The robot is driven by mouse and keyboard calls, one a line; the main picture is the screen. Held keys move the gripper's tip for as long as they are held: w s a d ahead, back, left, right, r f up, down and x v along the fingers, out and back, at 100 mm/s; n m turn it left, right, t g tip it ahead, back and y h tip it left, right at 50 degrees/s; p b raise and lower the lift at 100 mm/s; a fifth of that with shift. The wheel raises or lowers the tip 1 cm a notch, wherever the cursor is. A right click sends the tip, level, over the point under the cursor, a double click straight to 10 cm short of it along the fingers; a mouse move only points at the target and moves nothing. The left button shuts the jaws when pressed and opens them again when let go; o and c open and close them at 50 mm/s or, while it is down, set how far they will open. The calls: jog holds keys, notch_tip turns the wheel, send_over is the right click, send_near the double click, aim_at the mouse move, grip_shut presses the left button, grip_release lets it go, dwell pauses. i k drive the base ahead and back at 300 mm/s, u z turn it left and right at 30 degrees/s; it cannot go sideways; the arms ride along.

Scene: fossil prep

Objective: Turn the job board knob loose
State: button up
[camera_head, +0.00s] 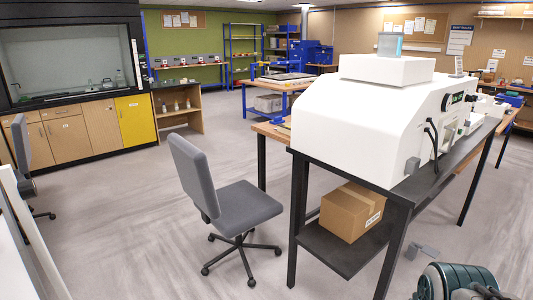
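Several boards hang on the far walls, and I cannot tell which is the job board. A brown pinboard (171,20) with white sheets is on the green wall at the back left. Another pinboard (408,37) with papers is on the tan wall at the back right. A white sheet with a dark heading (459,40) hangs beside it. All are far off and too small to show a knob. My gripper is not in view.
A large white machine (362,125) stands on a dark table, with a cardboard box (352,210) on its lower shelf. A grey swivel chair (245,208) stands left of it. A grey pedal-like object (422,250) lies on the floor. Open floor runs between chair and yellow cabinet (135,119).

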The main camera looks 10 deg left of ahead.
aim_at(28, 189)
jog(key=u, duration=0.8)
jog(key=i, duration=0.8)
jog(key=u, duration=1.5)
jog(key=i, duration=0.9)
jog(key=u, duration=0.4)
jog(key=k, duration=1)
jog(key=u, duration=0.4)
jog(key=i, duration=0.6)
jog(key=z, duration=1.25)
jog(key=i, duration=0.5)
jog(key=u, duration=0.05)
